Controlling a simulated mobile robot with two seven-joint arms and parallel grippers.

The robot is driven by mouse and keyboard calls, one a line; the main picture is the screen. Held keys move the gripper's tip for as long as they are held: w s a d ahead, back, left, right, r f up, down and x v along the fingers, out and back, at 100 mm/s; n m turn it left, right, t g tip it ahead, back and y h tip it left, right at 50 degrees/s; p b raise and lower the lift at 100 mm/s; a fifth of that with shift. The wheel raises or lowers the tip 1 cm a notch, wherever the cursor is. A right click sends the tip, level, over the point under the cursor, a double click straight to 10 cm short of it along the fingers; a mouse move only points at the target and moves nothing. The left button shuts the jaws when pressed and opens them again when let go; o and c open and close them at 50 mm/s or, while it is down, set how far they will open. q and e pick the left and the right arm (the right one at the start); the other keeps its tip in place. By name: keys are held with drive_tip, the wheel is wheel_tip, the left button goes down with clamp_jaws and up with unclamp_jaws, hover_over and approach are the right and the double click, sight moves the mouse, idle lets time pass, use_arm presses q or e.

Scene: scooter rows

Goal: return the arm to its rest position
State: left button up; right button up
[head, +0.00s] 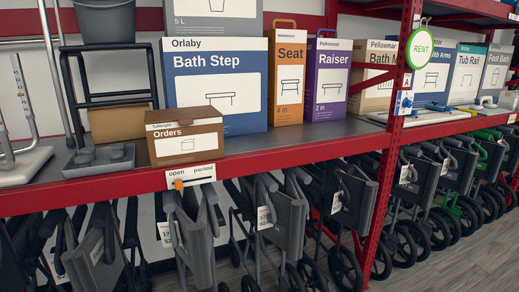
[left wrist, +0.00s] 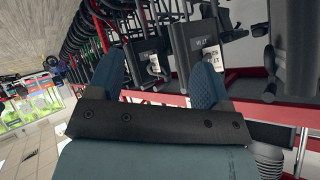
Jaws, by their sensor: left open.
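My left gripper (left wrist: 158,72) shows in the left wrist view, with two blue ribbed fingers spread apart. It is open, and nothing is between the fingers. Neither arm shows in the head view. My right gripper is in neither view.
A red-edged shelf (head: 290,150) runs across the head view, bearing a blue Bath Step box (head: 217,118), an orange Seat box (head: 285,105) and a brown Orders box (head: 184,147). A red post (head: 388,170) stands at right.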

use_arm(q)
drive_tip(key=s+d+f+h, duration=0.1)
drive_tip(key=s+f, duration=0.1)
drive_tip(key=s, duration=0.4)
drive_tip(key=w+d+r+n, duration=0.2)
drive_tip(key=d+n, duration=0.3)
drive_tip(key=d, duration=0.5)
wheel_tip(320, 180, up, 17)
drive_tip(key=s+a+p, duration=0.1)
drive_tip(key=p, duration=2.4)
drive_tip(key=shift+s+a, duration=0.3)
drive_tip(key=shift+a, duration=0.05)
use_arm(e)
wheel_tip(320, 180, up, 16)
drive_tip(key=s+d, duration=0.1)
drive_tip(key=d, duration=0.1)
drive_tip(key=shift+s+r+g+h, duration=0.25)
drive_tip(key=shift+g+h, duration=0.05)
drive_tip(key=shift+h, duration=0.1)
use_arm(q)
drive_tip(key=shift+r, duration=0.1)
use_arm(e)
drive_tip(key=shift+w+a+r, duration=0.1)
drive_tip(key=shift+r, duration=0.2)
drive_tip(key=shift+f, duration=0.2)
